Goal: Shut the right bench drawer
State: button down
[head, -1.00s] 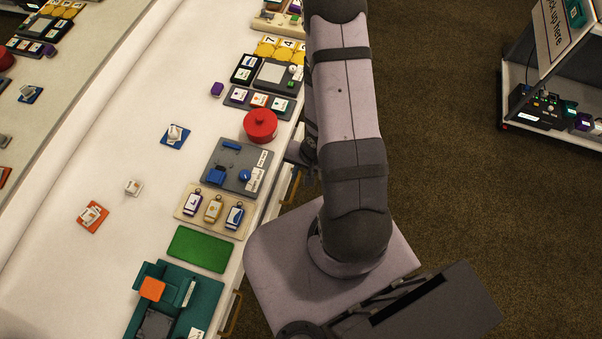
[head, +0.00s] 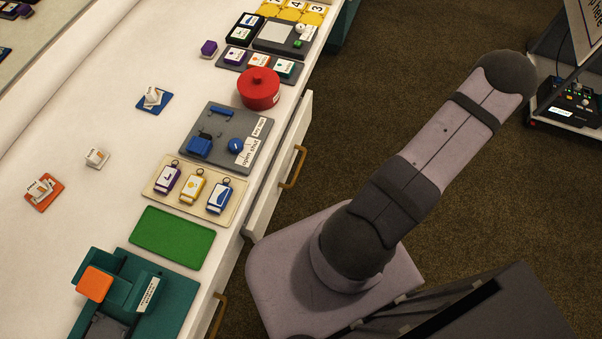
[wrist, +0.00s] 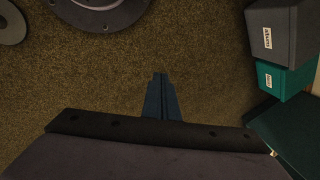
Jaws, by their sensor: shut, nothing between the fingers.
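A white bench drawer (head: 264,205) with a brass handle (head: 293,167) stands out from the bench's right side in the head view; it is partly open. A second brass handle (head: 217,315) shows lower down, on a front that looks close to the bench. I take the upper, open drawer as the right one. My gripper (wrist: 161,76) shows in the wrist view, fingers together and empty, over brown carpet. My arm leans to the upper right in the head view, away from the drawer. The gripper cannot be made out there, and no drawer shows in the wrist view.
The white bench (head: 120,115) carries a red pot (head: 259,89), a grey board (head: 226,137), a green mat (head: 172,237) and a teal fixture (head: 165,308). In the wrist view, a dark bin (wrist: 283,30) and a teal bin (wrist: 283,78) stand right.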

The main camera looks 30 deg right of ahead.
aim_at(288, 157)
jog(key=d+f+t+b, duration=0.2)
jog(key=d+f+b, duration=0.2)
jog(key=f, duration=0.2)
jog(key=w+a+r+n+t+y, duration=0.5)
jog(key=w+a+r+n+t, duration=0.2)
jog(key=r, duration=0.4)
jog(key=s+a+r+n+t+y, duration=0.1)
jog(key=s+a+r+y, duration=0.1)
jog(key=a+r+y, duration=0.5)
notch_tip(288, 157, up, 4)
jog(key=shift+s+r+y+b, duration=0.15)
jog(key=shift+s+y+b, duration=0.15)
jog(key=shift+w+a, duration=0.1)
jog(key=shift+a, duration=0.1)
jog(key=x, duration=1.4)
